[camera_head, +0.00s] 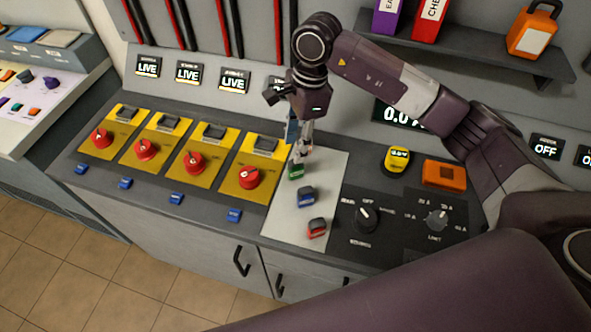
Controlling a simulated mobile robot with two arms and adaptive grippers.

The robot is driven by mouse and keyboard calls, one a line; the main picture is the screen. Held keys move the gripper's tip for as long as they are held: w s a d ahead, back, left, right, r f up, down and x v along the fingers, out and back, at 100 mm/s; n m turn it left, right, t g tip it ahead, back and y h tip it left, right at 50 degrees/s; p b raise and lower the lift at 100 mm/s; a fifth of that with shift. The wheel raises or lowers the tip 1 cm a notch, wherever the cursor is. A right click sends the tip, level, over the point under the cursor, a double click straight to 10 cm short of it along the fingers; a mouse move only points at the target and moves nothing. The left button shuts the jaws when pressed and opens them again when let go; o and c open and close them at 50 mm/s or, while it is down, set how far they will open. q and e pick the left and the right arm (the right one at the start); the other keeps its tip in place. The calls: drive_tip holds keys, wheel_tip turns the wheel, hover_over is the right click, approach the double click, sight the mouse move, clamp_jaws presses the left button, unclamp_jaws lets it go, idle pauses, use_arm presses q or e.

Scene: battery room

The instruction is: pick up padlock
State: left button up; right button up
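Three small padlocks are at the light grey panel on the console: a green one (296,171), a blue one (307,196) and a red one (317,228). My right gripper (300,153) points down at the green padlock from above, its fingertips at or just over the padlock's top. The fingers are small and overlap the padlock, so I cannot tell whether they are closed on it. The blue and red padlocks lie apart from the gripper, nearer the front edge. My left gripper is not in view.
Yellow plates with red rotary switches (248,178) stand left of the grey panel (280,226). A black dial (365,216), a yellow meter (397,158) and an orange box (444,175) are to the right.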

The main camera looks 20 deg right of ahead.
sight(296, 169)
drive_tip(key=shift+s+f+p, duration=0.2)
drive_tip(key=shift+f+p, duration=0.3)
drive_tip(key=shift+f, duration=0.25)
drive_tip(key=f, duration=0.1)
drive_tip(key=f+p, duration=0.1)
drive_tip(key=f, duration=0.1)
drive_tip(key=shift+s+a+f+p, duration=0.1)
drive_tip(key=shift+s+f+p, duration=0.15)
drive_tip(key=shift+p, duration=0.15)
drive_tip(key=shift+a+f, duration=0.1)
drive_tip(key=shift+f, duration=0.35)
clamp_jaws()
